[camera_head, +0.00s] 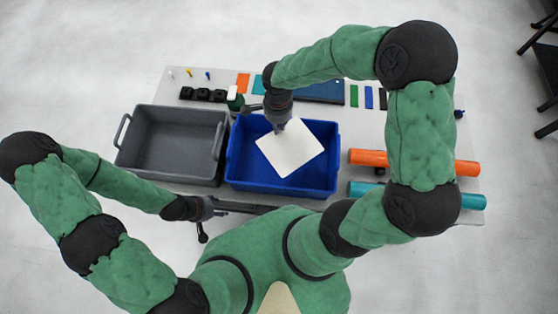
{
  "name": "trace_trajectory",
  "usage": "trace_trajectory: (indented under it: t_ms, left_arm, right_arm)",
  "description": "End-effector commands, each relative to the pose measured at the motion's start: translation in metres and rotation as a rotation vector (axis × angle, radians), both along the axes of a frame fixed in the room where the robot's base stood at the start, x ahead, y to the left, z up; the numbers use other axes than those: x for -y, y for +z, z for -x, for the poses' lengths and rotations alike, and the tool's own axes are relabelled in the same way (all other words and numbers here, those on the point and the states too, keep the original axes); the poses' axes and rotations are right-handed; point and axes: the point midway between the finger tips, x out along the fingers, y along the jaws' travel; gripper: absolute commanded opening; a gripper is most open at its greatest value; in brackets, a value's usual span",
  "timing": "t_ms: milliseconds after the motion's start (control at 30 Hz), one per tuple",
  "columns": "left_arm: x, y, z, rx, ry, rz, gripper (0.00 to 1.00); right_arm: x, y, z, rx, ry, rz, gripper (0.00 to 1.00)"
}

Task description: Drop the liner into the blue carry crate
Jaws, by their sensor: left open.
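The liner (292,152) is a white square sheet, turned at an angle. It shows within the outline of the blue carry crate (240,178), an open box at the middle of the table. My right gripper (280,129) is over the crate, at the middle of the liner's upper left edge, and looks shut on it; the fingertips are small and partly hidden. I cannot tell how far the liner is above the crate floor. My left gripper (208,213) is open and empty at the table's front edge, below the grey crate.
A grey crate (172,150) with handles stands just left of the blue crate. An orange roll (368,158) and a teal roll (472,201) lie to the right, partly behind my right arm. Black blocks (203,94), a green-and-white bottle (235,99) and small coloured pieces line the back.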

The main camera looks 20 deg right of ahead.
Motion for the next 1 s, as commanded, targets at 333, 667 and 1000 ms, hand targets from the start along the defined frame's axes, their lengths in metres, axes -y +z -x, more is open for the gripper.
trace_trajectory:
  t_ms: [333,667,1000]
  left_arm:
    - [0.0,0.0,0.0,0.0,0.0,0.0,0.55]
    - [0.0,0.0,0.0,0.0,0.0,0.0,0.55]
    - [0.0,0.0,0.0,0.0,0.0,0.0,0.55]
  right_arm:
    - [0.0,0.0,0.0,0.0,0.0,0.0,0.38]
    - [0.0,0.036,-0.001,0.005,0.0,-0.001,0.38]
    - [0.0,0.099,-0.001,0.003,0.001,0.0,0.38]
